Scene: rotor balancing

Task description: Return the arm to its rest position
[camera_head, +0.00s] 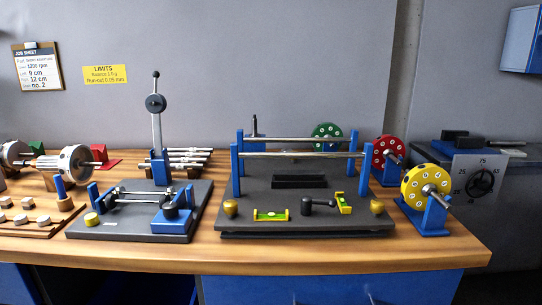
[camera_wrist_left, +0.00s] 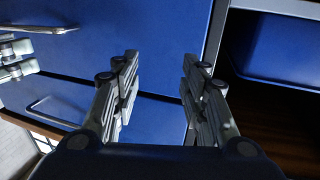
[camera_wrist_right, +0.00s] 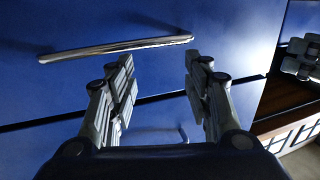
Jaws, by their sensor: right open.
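Neither arm shows in the head view. In the left wrist view my left gripper (camera_wrist_left: 158,82) is open and empty, its two fingers wide apart. It faces blue cabinet fronts (camera_wrist_left: 150,40) and an open shelf bay at the right. In the right wrist view my right gripper (camera_wrist_right: 160,82) is open and empty. It faces a blue drawer front (camera_wrist_right: 225,70) with a metal bar handle (camera_wrist_right: 115,48) beyond the fingertips. The handle is not between the fingers. A part of the other gripper (camera_wrist_right: 301,58) shows at the right edge.
The wooden bench (camera_head: 450,252) carries a balancing stand (camera_head: 243,195) with two rails, a press-like fixture (camera_head: 125,225), and yellow (camera_head: 412,186), red (camera_head: 378,160) and green (camera_head: 317,138) rotors. A grey machine (camera_head: 478,160) stands at the right. The bench's front edge is clear.

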